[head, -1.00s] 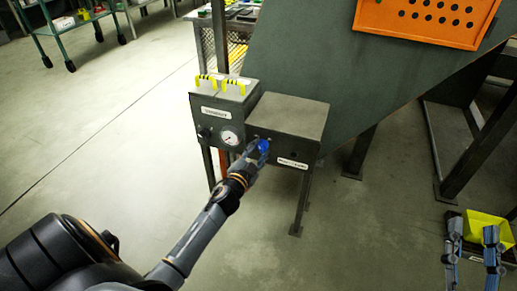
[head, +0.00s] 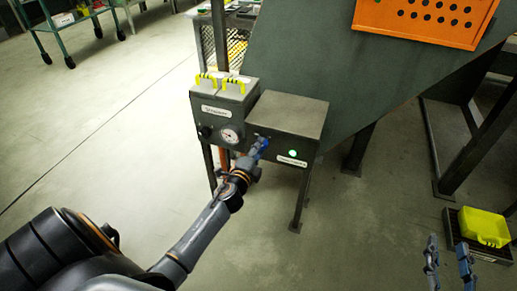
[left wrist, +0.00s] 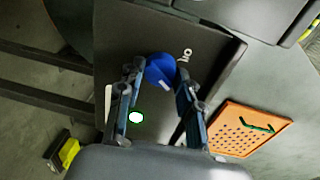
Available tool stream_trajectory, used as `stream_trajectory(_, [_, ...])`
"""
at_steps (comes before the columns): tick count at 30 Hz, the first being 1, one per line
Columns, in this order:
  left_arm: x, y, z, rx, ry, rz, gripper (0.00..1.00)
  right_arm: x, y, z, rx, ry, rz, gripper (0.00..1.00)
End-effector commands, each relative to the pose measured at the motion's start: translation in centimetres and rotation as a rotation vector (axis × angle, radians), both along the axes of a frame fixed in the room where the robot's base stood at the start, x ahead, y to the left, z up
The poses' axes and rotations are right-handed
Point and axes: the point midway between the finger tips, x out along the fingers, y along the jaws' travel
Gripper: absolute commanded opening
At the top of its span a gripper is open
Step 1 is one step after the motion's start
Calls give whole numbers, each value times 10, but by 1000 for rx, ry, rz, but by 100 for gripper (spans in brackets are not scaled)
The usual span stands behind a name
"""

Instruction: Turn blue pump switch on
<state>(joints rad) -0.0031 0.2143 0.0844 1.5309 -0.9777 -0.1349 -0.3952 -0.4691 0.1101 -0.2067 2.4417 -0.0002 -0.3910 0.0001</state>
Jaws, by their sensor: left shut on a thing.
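The blue pump switch (left wrist: 160,70) is a round blue knob with a white mark, on the front of a dark grey control box (head: 290,116). In the left wrist view it sits between the fingers of my left gripper (left wrist: 155,82), which is shut on it. In the head view my left gripper (head: 262,146) hides most of the knob. A green light (head: 292,153) glows on the box beside the knob; it also shows in the left wrist view (left wrist: 136,117). My right gripper (head: 449,245) is open and empty at the lower right, away from the box.
A second box with yellow handles (head: 219,84) and a pressure gauge (head: 228,136) adjoins on the left. An orange perforated panel (head: 424,18) is above right. A yellow container (head: 484,227) stands at the lower right. The floor in front is clear.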

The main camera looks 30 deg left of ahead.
Motion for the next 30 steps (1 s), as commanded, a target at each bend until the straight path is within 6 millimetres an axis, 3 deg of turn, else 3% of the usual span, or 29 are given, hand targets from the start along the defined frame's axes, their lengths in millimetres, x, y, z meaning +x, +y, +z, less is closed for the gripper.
stream_trajectory(23, [0, 0, 1, 102, 22, -1, 4, 0, 0, -1, -2, 9, -1, 40])
stream_trajectory(24, [0, 0, 1, 102, 22, -1, 42, 0, 0, -1, -2, 9, -1, 40])
stream_trajectory(27, [0, 0, 1, 101, 23, -1, 58, 0, 0, -1, -2, 9, -1, 40])
stream_trajectory(30, [0, 0, 1, 100, 23, -1, 58, 0, -1, -1, -2, 9, -1, 40])
